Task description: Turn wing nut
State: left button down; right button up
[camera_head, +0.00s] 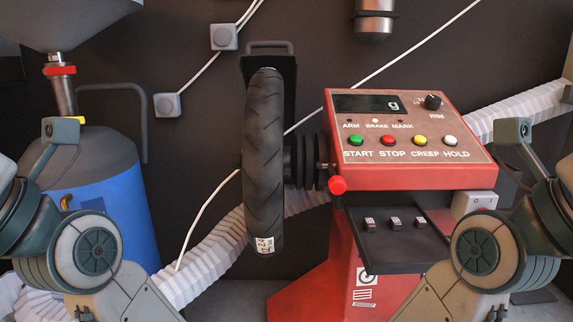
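A black tyre (264,160) stands upright, seen nearly edge-on, at the left side of a red balancing machine (410,179). Dark stepped discs (306,162) sit between the tyre and the machine, in line with the tyre's middle. A red knob (338,185) is at the machine's lower left edge, just right of the discs. I cannot make out a wing nut for certain; the tyre hides what lies behind it. Links of my two arms show at the left and right edges, apart from the tyre and machine. Neither gripper's fingertips show.
The machine's panel has a lit display (370,104), coloured buttons and a black dial (433,102). A dark tray (405,235) with small weights juts out below. A blue tank (120,195) stands left; a pale ribbed hose (215,250) runs behind the tyre.

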aim_at(235, 161)
jog(key=j+z, duration=0.25)
jog(key=j, duration=0.6)
jog(key=k+j+z, duration=0.1)
jog(key=j+z, duration=0.15)
jog(key=j, duration=0.65)
jog(key=i+j+z, duration=0.1)
jog(key=i+z, duration=0.2)
jog(key=i, duration=0.15)
jog(key=i+j+z, duration=0.3)
jog(key=i+l, duration=0.05)
jog(key=i, duration=0.05)
